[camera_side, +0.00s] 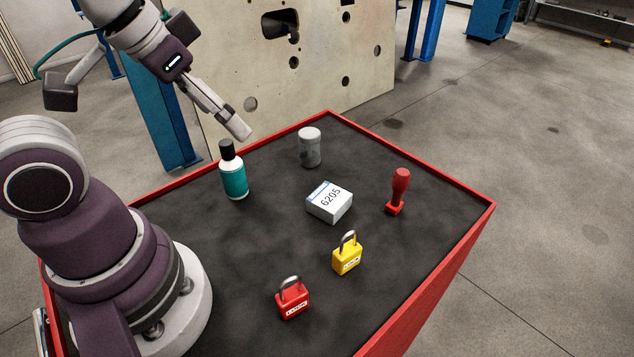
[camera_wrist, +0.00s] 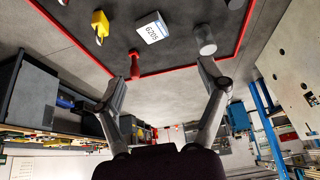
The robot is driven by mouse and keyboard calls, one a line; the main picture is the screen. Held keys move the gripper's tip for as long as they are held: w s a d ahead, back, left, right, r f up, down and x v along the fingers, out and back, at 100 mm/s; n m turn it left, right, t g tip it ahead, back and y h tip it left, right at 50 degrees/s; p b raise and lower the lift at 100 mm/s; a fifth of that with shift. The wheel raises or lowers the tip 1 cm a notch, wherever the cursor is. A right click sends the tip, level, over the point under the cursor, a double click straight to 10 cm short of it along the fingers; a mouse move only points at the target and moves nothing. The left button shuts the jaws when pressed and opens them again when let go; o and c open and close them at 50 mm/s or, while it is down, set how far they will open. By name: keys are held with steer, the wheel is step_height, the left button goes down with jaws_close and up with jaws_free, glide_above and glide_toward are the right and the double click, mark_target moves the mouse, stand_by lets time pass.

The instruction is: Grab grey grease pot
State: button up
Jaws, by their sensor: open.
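The grey grease pot (camera_side: 310,147) is a small grey cylinder with a lighter lid. It stands upright near the back corner of the red-edged table (camera_side: 408,281). It also shows in the wrist view (camera_wrist: 205,40), at the upper right, beyond the right fingertip. My gripper (camera_side: 238,127) is above the back left side of the table in the side view, to the left of the pot and apart from it. In the wrist view my gripper (camera_wrist: 168,72) has its two fingers spread wide with nothing between them.
A teal bottle with a black cap (camera_side: 234,172) stands left of the pot. A white 6205 box (camera_side: 329,203), a red stamp-like tool (camera_side: 398,190), a yellow padlock (camera_side: 347,256) and a red padlock (camera_side: 293,300) are on the table. A holed plate (camera_side: 310,70) stands behind.

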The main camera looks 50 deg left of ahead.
steer(key=g, duration=0.1)
glide_toward(308, 132)
steer(key=x, duration=1.1)
steer(key=shift+s, duration=0.1)
steer(key=shift+c, duration=0.3)
steer(key=c, duration=1.3)
steer(key=shift+o, duration=0.2)
steer(key=shift+r, duration=0.15)
